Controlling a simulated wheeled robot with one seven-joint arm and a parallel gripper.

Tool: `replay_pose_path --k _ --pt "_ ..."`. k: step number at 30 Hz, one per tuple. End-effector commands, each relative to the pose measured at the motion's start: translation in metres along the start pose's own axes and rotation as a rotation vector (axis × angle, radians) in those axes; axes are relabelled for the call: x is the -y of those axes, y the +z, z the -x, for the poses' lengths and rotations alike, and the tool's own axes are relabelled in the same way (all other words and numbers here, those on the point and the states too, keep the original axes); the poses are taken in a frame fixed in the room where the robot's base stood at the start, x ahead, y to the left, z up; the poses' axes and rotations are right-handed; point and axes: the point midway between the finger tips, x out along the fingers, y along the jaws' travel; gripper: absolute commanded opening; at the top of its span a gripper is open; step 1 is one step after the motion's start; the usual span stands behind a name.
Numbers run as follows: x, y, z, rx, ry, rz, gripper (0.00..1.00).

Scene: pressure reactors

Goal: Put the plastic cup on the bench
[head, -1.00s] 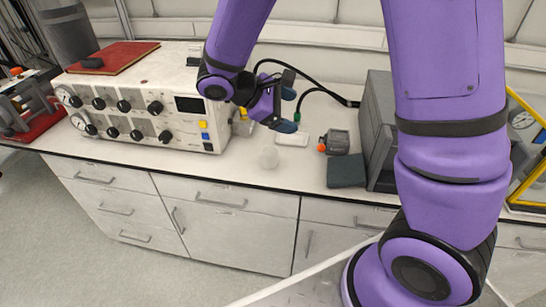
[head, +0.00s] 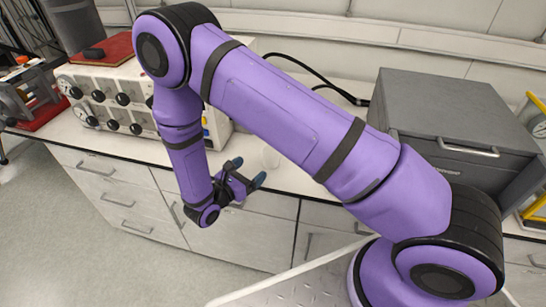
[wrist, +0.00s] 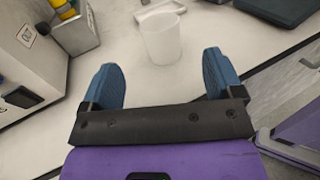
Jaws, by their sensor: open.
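The plastic cup is a small, translucent whitish cup (head: 270,157) standing upright on the white bench (head: 292,181) near its front edge. It also shows in the wrist view (wrist: 161,40), beyond the gap between my two blue fingertips. My gripper (head: 248,173) is open and empty, at the bench's front edge, just left of and in front of the cup. In the wrist view my gripper (wrist: 165,80) has its fingers wide apart, and neither touches the cup.
A control unit with knobs (head: 107,99) stands left on the bench, and a grey box with a handle (head: 450,110) stands right. In the wrist view a small white tray (wrist: 160,11) lies behind the cup and a dark flat pad (wrist: 275,9) lies to the right.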

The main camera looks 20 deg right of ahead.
Motion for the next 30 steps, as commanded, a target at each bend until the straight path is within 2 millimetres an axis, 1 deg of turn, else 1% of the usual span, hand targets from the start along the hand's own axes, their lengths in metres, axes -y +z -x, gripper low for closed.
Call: replay_pose_path --k 2,5,12,15,20,30 --pt "-0.001 -0.007 0.003 0.007 0.021 0.012 0.86" --pt "-0.001 -0.010 -0.002 0.011 0.028 0.017 0.86" --pt "-0.002 -0.009 -0.037 0.011 0.026 0.017 0.86" --pt "-0.002 -0.009 -0.046 0.010 0.028 0.016 0.86" --pt "-0.002 -0.008 -0.055 0.010 0.027 0.016 0.86" --pt "-0.001 -0.004 -0.097 0.010 0.026 0.016 0.86"
